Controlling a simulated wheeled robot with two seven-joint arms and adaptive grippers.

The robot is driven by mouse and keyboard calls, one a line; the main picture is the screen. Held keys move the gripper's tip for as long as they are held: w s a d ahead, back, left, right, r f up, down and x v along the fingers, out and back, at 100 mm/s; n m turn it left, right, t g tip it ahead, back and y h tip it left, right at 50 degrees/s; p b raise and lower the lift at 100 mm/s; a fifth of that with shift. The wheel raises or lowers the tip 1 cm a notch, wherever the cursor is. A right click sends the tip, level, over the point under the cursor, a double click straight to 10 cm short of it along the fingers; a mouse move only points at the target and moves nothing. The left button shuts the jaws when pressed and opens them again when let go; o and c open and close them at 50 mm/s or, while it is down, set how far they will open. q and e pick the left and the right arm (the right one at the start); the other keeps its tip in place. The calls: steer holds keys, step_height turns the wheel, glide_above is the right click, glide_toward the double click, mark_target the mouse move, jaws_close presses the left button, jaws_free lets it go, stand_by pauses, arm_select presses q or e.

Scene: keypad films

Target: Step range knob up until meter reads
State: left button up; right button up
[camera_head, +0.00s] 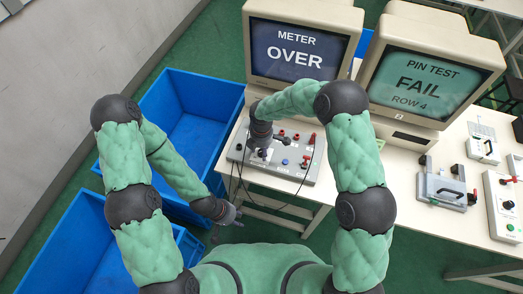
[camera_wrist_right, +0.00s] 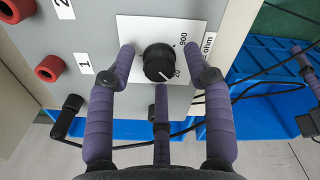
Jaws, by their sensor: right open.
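The range knob (camera_wrist_right: 158,62) is black, on a white plate (camera_wrist_right: 130,30) marked "20", a larger number and "ohm" in the right wrist view. A pale mark on the knob points toward the lower right, near "20". My right gripper (camera_wrist_right: 163,68) is open, its fingers spread around the knob; contact is unclear. In the head view my right gripper (camera_head: 262,143) is over the left part of the grey panel (camera_head: 312,170) and hides the knob. The meter screen (camera_head: 294,52) reads "METER OVER". My left gripper (camera_head: 226,214) hangs left of the table, its jaws too small to judge.
A second monitor (camera_head: 418,80) reads "PIN TEST FAIL ROW 4". Red sockets (camera_wrist_right: 48,69) and dark cables (camera_wrist_right: 255,90) are near the knob. Blue bins (camera_head: 190,135) stand on the floor at left. Grey fixtures (camera_head: 440,188) are on the table at right.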

steer(key=shift+f, duration=0.1)
steer(key=shift+c, duration=0.3)
jaws_close()
